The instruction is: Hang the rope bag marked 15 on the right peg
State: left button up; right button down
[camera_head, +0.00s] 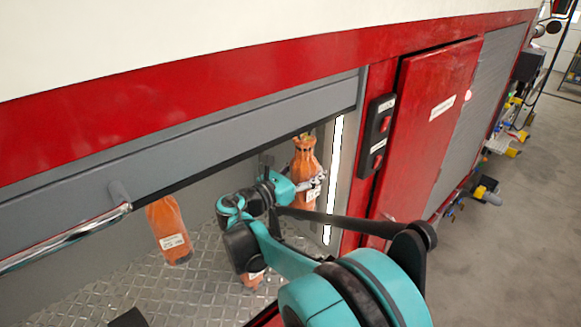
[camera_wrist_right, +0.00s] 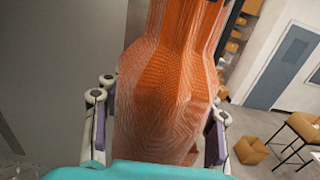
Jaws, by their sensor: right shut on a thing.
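An orange rope bag (camera_head: 306,160) is upright at the right end of the open compartment, with a white label whose number I cannot read. My right gripper (camera_head: 312,183) is shut on this bag around its lower part. In the right wrist view the orange bag (camera_wrist_right: 170,85) fills the space between the two fingers of the gripper (camera_wrist_right: 160,128). The right peg is not clearly visible, and I cannot tell whether the bag's top is on it. A second orange bag (camera_head: 170,232) with a white label is at the left. My left gripper is not in view.
Another orange bag (camera_head: 253,281) shows partly behind my right arm, low on the checkered metal floor (camera_head: 205,270). The rolled-up grey shutter (camera_head: 200,135) with a chrome handle (camera_head: 70,240) runs above the opening. A red door (camera_head: 425,125) and black switch panel (camera_head: 378,135) stand to the right.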

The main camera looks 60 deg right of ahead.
jog(key=shift+w, duration=0.1)
jog(key=w+d+f+b, duration=0.1)
jog(key=w, duration=0.4)
jog(key=w+d+f+b, duration=0.1)
jog(key=w+b, duration=0.1)
jog(key=w, duration=0.4)
jog(key=shift+d+f, duration=0.35)
jog(key=shift+d, duration=0.05)
dwell(0.9)
jog(key=shift+w, duration=0.1)
dwell(0.6)
jog(key=shift+c, duration=2.3)
grip_release()
jog(key=shift+f, duration=0.1)
